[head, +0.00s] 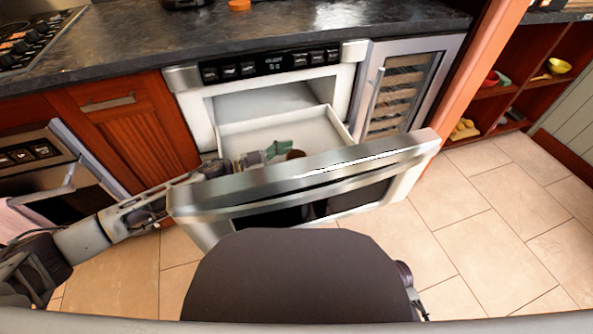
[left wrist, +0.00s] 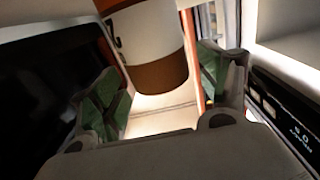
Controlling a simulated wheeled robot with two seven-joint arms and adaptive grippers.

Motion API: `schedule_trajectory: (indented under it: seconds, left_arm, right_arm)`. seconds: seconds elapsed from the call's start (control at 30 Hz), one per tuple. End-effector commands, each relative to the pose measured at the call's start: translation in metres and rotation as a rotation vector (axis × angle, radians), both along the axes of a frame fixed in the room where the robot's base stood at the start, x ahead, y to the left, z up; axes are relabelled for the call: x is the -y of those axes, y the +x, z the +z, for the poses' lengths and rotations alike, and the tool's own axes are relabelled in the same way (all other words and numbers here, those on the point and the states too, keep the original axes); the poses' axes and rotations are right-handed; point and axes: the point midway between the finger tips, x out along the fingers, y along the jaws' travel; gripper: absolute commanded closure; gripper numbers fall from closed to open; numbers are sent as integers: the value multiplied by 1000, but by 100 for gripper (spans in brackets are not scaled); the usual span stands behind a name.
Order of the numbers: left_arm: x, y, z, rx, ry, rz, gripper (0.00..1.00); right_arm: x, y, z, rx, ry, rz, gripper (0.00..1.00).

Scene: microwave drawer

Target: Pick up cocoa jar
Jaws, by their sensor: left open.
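The cocoa jar shows in the left wrist view (left wrist: 152,45) as a white-labelled cylinder with brown bands, cut off by the top edge. In the head view only its brown round top (head: 295,154) shows, inside the pulled-out microwave drawer (head: 265,132) behind the front panel. My left gripper (head: 280,150) reaches over the drawer from the left. Its green-padded fingers (left wrist: 160,85) are open, one on each side of the jar in the wrist picture. I cannot tell whether either pad touches it. My right gripper is out of view.
The thick metal drawer front (head: 310,175) stands between my body and the jar. The microwave's control panel (head: 270,64) is above the drawer, under the dark counter (head: 240,28). A small wine cooler (head: 400,85) is to the right. An oven door (head: 75,185) hangs open at left.

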Motion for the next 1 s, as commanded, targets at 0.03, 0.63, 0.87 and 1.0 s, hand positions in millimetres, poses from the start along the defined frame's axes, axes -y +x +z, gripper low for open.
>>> schedule_trajectory:
  seconds: [0.03,0.63,0.87,1.0]
  left_arm:
    - [6,2,-1,2,-2,-1,24]
    - [16,6,0,0,0,1,24]
    - [16,6,0,0,0,1,44]
    - [16,6,0,0,0,1,62]
  right_arm:
    - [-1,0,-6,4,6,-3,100]
    - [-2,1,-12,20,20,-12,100]
    - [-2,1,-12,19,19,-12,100]
    - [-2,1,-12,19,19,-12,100]
